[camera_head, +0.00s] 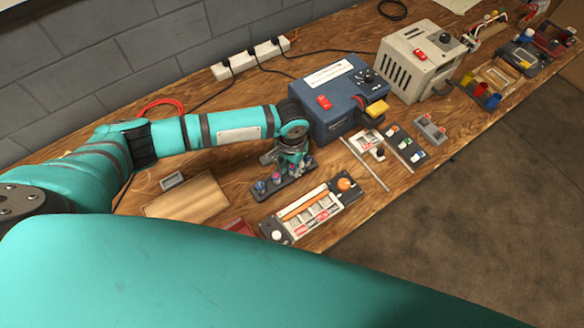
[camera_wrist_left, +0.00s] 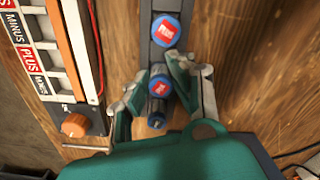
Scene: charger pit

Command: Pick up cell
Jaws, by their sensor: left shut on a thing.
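My left gripper (camera_head: 289,156) reaches down over a dark narrow rack (camera_head: 291,188) with several cells in it. In the left wrist view the gripper (camera_wrist_left: 164,82) is shut on a cell (camera_wrist_left: 160,87) with a blue rim and a red top. A darker cylinder (camera_wrist_left: 156,118) shows on the near side, partly hidden. I cannot tell whether the held cell is clear of the rack. My right gripper is not in view.
A charger tray (camera_head: 314,207) with an orange knob lies beside the rack. A blue box (camera_head: 325,90) stands close behind the gripper. A wooden board (camera_head: 187,198) lies to the left. Small holders (camera_head: 404,146) and a grey unit (camera_head: 420,62) stand to the right.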

